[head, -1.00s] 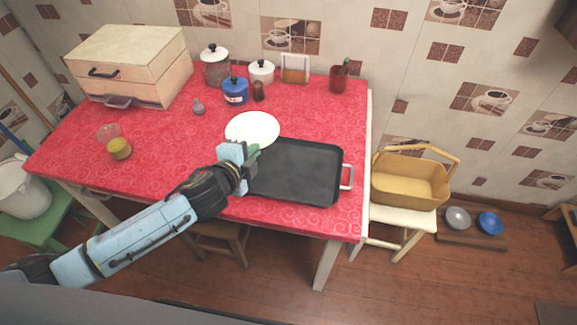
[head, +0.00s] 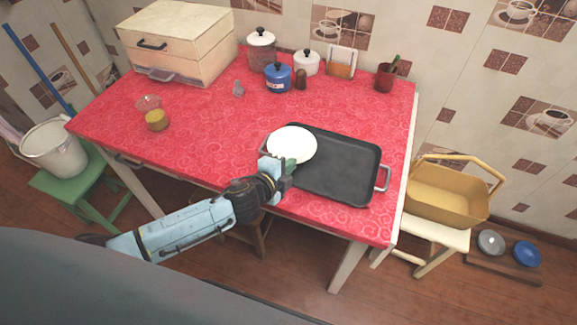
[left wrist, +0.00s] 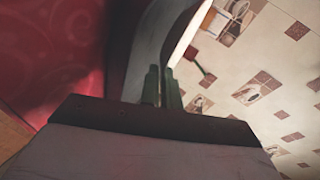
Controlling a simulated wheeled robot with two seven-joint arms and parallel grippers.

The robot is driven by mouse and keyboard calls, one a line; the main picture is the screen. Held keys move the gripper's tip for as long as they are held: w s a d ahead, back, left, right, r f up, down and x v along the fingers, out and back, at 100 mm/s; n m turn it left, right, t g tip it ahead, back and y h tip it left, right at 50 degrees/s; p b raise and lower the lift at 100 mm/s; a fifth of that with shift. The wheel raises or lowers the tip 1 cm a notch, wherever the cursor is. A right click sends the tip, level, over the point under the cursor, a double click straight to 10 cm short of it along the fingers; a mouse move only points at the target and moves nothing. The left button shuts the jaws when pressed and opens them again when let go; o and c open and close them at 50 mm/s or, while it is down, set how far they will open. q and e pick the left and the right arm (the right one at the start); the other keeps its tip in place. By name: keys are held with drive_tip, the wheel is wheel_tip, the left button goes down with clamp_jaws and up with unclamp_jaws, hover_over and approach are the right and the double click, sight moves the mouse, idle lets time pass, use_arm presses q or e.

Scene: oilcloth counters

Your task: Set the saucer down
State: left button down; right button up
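The white round saucer (head: 292,145) is in the head view, over the left end of a black tray (head: 336,172). My left gripper (head: 283,168) is at the saucer's near rim, with its fingers shut on it. In the left wrist view the two green fingertips (left wrist: 162,86) are close together, and a grey curved shape that looks like the saucer (left wrist: 152,42) rises from them. The saucer covers part of the tray's left end. I cannot tell whether it touches the tray or hangs a little above it. My right gripper is not in view.
The red-clothed table (head: 205,130) is clear left of the saucer. A yellow-filled glass (head: 156,120), a blue pot (head: 278,78), white-lidded pots and a drawer box (head: 180,42) stand farther back or left. A yellow basket (head: 447,198) stands on a stool to the right.

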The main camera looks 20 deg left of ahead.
use_arm(q)
drive_tip(key=shift+f, duration=0.35)
drive_tip(key=c, duration=1.6)
unclamp_jaws()
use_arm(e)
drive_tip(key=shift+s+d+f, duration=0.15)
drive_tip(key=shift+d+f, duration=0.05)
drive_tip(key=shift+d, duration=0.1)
use_arm(q)
drive_tip(key=shift+s+r, duration=0.15)
drive_tip(key=shift+r, duration=0.3)
drive_tip(key=shift+p+v, duration=0.9)
drive_tip(key=shift+v, duration=4.95)
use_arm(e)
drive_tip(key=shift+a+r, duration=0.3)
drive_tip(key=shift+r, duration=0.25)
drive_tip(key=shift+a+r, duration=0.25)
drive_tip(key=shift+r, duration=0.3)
